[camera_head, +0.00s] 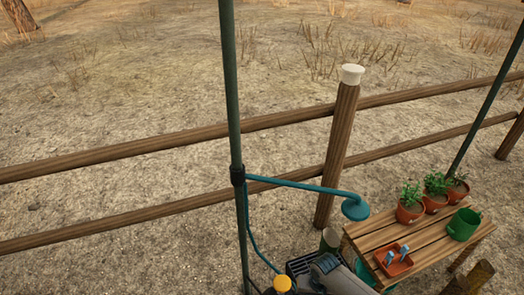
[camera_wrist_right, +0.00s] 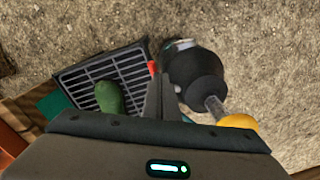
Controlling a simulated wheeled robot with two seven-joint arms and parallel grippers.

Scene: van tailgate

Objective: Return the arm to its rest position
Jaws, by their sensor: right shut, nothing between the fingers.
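In the wrist view my right gripper (camera_wrist_right: 160,92) is shut, its grey fingers together with nothing between them. Its wide grey body with a lit green display fills the bottom of that view. In the head view a grey and dark shape at the bottom, beside the slatted box, looks like part of my right arm; its fingers cannot be made out there. My left gripper is not in view.
A dark slatted box (camera_wrist_right: 118,72), a green rounded object (camera_wrist_right: 109,97) and a black cylinder (camera_wrist_right: 193,75) with a yellow knob (camera_wrist_right: 239,122) lie beneath the gripper. A wooden table (camera_head: 393,232) holds potted plants (camera_head: 434,192), a green can (camera_head: 463,224) and an orange tray (camera_head: 391,261). A green pole (camera_head: 232,100) stands nearby.

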